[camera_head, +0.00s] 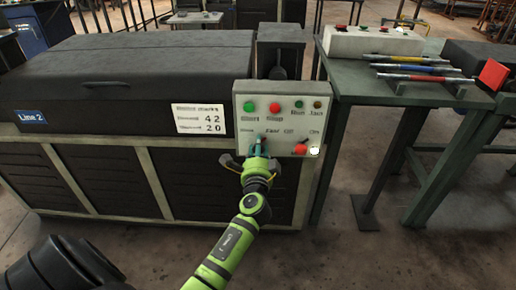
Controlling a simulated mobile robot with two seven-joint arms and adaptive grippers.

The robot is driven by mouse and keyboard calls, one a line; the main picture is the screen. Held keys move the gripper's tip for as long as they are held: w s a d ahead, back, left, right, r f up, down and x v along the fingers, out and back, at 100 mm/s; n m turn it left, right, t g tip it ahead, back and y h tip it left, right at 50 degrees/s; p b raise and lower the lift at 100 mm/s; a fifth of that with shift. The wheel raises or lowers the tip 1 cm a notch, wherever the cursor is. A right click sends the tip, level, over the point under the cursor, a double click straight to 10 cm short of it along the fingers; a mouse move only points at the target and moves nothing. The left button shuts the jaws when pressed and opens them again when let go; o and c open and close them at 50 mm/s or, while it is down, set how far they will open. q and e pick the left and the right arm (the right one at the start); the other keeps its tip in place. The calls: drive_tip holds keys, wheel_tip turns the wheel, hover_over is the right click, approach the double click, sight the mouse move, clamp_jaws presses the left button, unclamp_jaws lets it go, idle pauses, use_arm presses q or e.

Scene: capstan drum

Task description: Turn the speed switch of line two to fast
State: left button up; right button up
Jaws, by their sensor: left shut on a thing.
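The grey control panel (240,121) is fixed to the front right of the machine marked Line 2 (32,117). My left gripper (257,147) is at the panel's lower left, shut on a small teal switch knob (257,137). The fingers hide most of the knob, so I cannot tell which way it points. Small labels sit above it, too blurred to read surely. A green button (249,106) and a red button (275,107) are in the upper row. My right gripper is not in view.
A red control (299,149) and a bright white spot (314,150) are on the panel's lower right. A white sign (201,119) with numbers is to its left. A green table (350,88) at right holds several coloured rods and a white box (345,42).

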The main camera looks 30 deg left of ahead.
use_arm(q)
drive_tip(key=shift+w+d+r, duration=0.2)
drive_tip(key=shift+d+r, duration=0.05)
drive_tip(key=shift+d, duration=0.05)
drive_tip(key=o, duration=1.2)
drive_tip(key=shift+c, duration=0.2)
drive_tip(key=shift+f, duration=0.15)
drive_tip(key=shift+s, duration=0.1)
drive_tip(key=v, duration=1.2)
drive_tip(key=shift+a, duration=0.1)
